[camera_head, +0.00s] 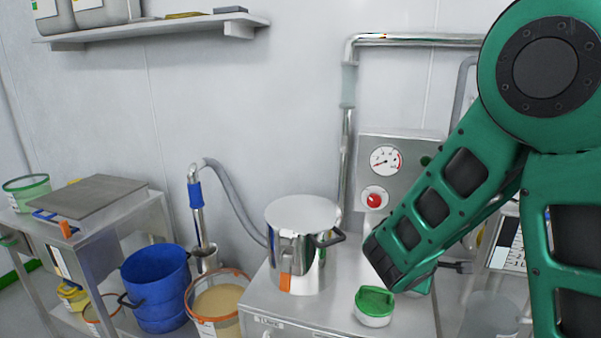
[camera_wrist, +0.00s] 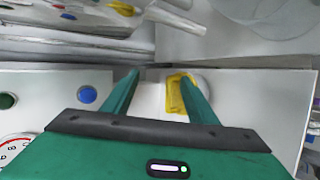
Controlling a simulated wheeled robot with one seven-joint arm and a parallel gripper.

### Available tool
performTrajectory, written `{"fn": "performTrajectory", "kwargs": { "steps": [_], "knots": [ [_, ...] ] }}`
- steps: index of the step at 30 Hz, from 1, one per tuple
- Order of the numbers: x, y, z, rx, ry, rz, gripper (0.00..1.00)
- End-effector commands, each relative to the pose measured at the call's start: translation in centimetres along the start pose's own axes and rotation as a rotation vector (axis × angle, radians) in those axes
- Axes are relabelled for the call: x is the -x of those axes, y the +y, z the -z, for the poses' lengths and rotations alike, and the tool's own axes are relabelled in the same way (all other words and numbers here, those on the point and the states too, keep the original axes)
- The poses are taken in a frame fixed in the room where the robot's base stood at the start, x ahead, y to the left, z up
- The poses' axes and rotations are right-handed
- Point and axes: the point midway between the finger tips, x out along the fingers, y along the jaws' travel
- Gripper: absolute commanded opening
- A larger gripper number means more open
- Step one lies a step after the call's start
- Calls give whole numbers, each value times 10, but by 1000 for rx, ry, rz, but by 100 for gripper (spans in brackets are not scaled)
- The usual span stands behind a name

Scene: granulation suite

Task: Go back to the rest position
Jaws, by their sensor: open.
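My gripper (camera_wrist: 161,76) shows in the wrist view with its two green fingers apart. In that view a small yellow object (camera_wrist: 177,95) lies beside the right finger, partly over a white rounded shape; I see no grip on it. In the head view my green arm reaches down from the upper right over the steel bench. My gripper is mostly hidden there behind the arm.
A gauge panel (camera_head: 404,150) is behind. A blue bucket (camera_head: 157,290) and tan-filled bucket (camera_head: 216,300) stand left.

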Motion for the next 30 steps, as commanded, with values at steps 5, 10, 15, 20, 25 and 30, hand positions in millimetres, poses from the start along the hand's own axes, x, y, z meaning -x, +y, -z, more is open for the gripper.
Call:
{"fn": "performTrajectory", "kwargs": {
  "steps": [5,10,15,20,25,30],
  "knots": [
    [13,-19,-30,-343,-15,228,53],
    [44,-30,-44,-616,-21,417,53],
    [86,-32,-53,-828,-22,571,53],
    [121,-32,-59,-951,-26,668,53],
    [154,-31,-65,-1037,-32,737,53],
    [157,-43,-115,-1127,-177,765,53]
  ]
}}
